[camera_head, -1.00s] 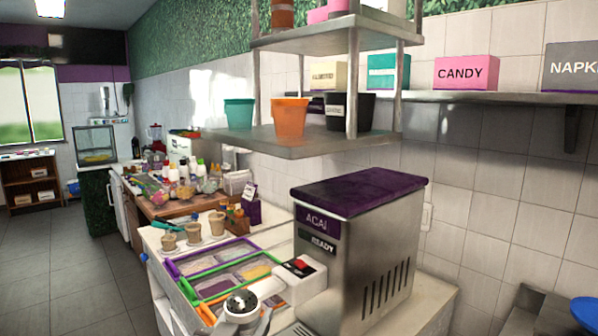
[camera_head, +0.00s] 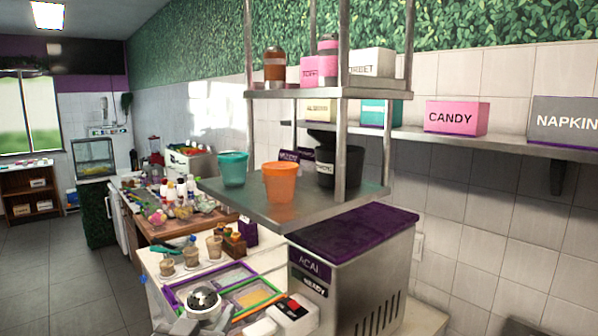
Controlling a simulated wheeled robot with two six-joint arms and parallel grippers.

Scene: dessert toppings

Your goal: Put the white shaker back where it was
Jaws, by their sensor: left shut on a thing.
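The white shaker (camera_head: 204,298) shows at the bottom of the head view, seen from above. Its round, dark speckled top with a pale rim is visible, and its body is mostly hidden. My left gripper (camera_head: 202,321) is shut on it, in front of the topping trays; the frame's lower edge cuts off part of the gripper. My right gripper is not in view.
Topping trays with purple, green and orange rims (camera_head: 250,294) lie beside the acai machine (camera_head: 345,265). Cups (camera_head: 215,246) stand behind the trays. Several bottles (camera_head: 181,190) crowd the back counter. A metal shelf (camera_head: 235,205) with tubs overhangs the machine.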

